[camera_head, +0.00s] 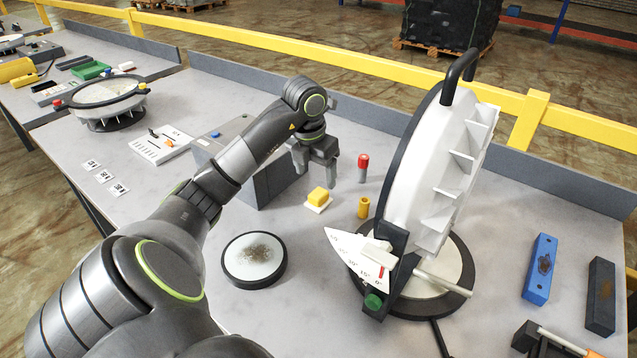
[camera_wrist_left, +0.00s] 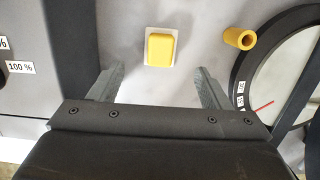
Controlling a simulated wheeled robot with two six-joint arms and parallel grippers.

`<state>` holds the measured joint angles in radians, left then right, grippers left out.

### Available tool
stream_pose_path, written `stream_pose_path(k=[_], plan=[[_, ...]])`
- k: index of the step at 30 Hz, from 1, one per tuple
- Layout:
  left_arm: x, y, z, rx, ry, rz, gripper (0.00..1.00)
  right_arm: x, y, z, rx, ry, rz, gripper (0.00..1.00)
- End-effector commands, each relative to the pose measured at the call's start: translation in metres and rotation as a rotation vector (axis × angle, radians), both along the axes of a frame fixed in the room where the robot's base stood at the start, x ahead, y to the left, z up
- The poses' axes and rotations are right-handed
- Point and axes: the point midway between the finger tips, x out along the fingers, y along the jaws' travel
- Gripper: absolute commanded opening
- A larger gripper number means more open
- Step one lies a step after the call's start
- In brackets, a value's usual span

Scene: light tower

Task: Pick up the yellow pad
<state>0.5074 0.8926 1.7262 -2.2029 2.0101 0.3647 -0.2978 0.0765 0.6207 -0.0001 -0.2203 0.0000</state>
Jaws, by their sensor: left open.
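The yellow pad (camera_head: 318,196) is a small yellow block on a white square base, lying on the grey table in the middle of the head view. It also shows in the left wrist view (camera_wrist_left: 161,48), ahead of the fingers and between their lines. My left gripper (camera_head: 334,178) is open and empty, just above and beside the pad, pointing down. In the left wrist view its two fingers (camera_wrist_left: 157,90) stand wide apart, with bare table between them. Nothing touches the pad in the wrist view. My right gripper does not show.
A grey box (camera_head: 262,180) stands left of the pad. A yellow cylinder (camera_head: 364,207) and a red-topped grey piece (camera_head: 362,170) stand right of it. A tilted white disc (camera_head: 430,165) rises further right. A round dish (camera_head: 254,261) lies in front. Blue (camera_head: 540,268) and dark (camera_head: 600,295) blocks lie far right.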

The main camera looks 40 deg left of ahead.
Motion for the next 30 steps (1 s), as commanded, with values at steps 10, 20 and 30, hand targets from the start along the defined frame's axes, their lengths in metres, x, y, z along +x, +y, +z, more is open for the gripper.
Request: stream_pose_path(k=[10, 20, 30], plan=[[0.005, 0.0, -0.031, 0.0, 0.0, 0.001, 0.71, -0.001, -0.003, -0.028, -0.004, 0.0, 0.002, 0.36], [0.012, 0.0, -0.07, -0.002, 0.002, 0.001, 0.71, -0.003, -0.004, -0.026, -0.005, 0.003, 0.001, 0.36], [0.013, 0.001, -0.077, 0.0, 0.001, 0.0, 0.67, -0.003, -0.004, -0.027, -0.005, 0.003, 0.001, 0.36]])
